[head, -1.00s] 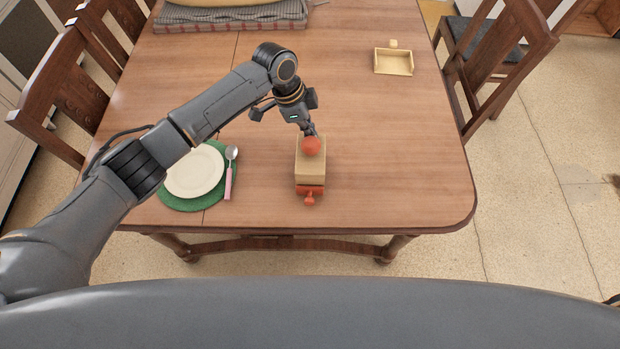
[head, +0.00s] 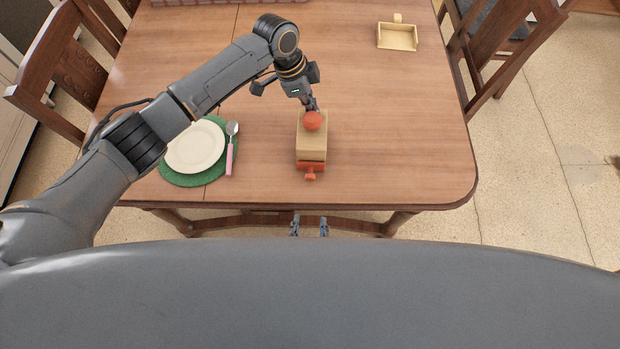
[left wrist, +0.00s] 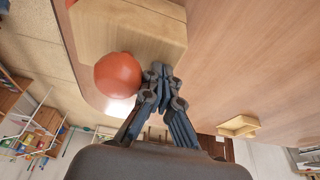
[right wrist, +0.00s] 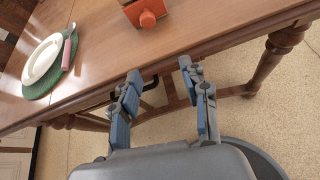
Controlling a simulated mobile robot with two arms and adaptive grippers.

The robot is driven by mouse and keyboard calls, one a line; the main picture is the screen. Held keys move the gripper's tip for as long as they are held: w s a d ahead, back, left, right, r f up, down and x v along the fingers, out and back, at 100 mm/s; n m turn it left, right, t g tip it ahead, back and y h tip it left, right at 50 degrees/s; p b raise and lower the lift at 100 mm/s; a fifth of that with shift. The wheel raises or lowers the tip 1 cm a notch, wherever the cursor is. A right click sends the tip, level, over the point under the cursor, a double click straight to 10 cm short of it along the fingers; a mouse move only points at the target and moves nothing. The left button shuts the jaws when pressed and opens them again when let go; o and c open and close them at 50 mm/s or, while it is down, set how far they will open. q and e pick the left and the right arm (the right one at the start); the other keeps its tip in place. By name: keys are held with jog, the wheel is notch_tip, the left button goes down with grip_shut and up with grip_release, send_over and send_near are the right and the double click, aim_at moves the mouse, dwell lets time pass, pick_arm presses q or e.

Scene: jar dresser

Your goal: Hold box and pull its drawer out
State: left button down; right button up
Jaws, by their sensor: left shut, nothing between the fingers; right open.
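The knob also shows in the right wrist view (right wrist: 147,18). My left gripper (head: 312,108) is shut and empty, its tips close behind the ball at the box's far end. In the left wrist view the shut fingertips (left wrist: 160,72) are beside the ball (left wrist: 117,75); I cannot tell if they touch it. My right gripper (head: 310,220) is open and empty, short of the table's near edge.
A white plate (head: 195,147) on a green mat (head: 185,179), with a pink-handled spoon (head: 230,160), lies left of the box. A small light wooden tray (head: 397,38) lies at the far right. Wooden chairs stand at both sides. The table right of the box is clear.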

aim_at(310, 179)
jog(key=shift+n+t, duration=0.5)
jog(key=shift+t, duration=0.1)
jog(key=w, duration=0.7)
jog(key=w+f, duration=0.1)
jog(key=w, duration=0.3)
jog(key=shift+w, duration=0.35)
grip_shut()
jog(key=shift+s, duration=0.15)
